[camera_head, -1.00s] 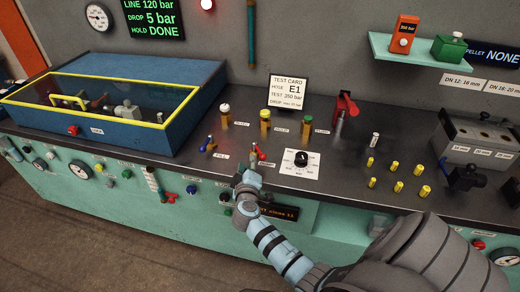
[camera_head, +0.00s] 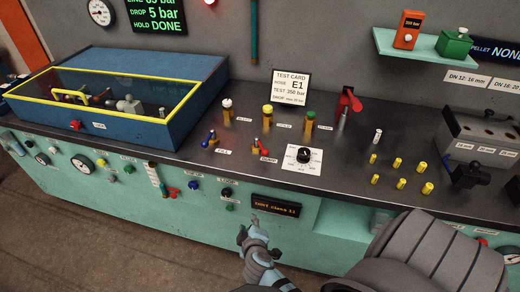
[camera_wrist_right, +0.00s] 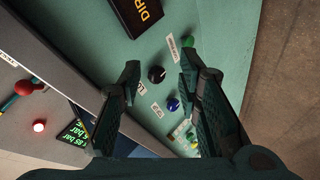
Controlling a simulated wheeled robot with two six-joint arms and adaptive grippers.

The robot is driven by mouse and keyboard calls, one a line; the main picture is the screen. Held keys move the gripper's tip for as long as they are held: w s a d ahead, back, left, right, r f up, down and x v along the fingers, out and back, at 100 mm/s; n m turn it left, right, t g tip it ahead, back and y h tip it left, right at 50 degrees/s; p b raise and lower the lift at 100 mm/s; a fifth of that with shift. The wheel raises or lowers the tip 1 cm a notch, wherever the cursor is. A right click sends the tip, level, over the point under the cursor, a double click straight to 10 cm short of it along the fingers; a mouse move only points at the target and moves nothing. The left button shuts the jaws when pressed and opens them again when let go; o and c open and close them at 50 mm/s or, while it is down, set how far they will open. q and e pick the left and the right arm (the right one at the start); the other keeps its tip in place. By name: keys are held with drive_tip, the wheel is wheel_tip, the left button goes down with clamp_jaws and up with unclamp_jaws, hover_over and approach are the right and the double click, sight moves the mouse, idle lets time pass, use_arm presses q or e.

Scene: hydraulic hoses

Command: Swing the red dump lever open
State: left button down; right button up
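The red dump lever (camera_head: 264,149) stands on the dark bench top, behind the label reading DUMP. Its red handle points toward the right. My right gripper (camera_head: 249,228) is in front of the bench's green front panel, below and apart from the lever. In the right wrist view its two fingers (camera_wrist_right: 160,68) are spread with nothing between them, facing the panel. I cannot pick out the dump lever for certain in that view. My left gripper is not in view.
A blue fill lever (camera_head: 210,139) stands left of the dump lever, and a dial plate (camera_head: 302,165) right of it. Behind are several capped posts (camera_head: 267,117). A blue yellow-rimmed box (camera_head: 150,131) is at left. The green display (camera_head: 153,18) reads HOLD DONE.

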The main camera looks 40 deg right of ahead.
drive_tip(key=s+a+f+g+y, duration=0.2)
drive_tip(key=s+f, duration=0.5)
drive_tip(key=f, duration=0.4)
drive_tip(key=shift+s+f+b, duration=0.15)
drive_tip(key=shift+b, duration=0.2)
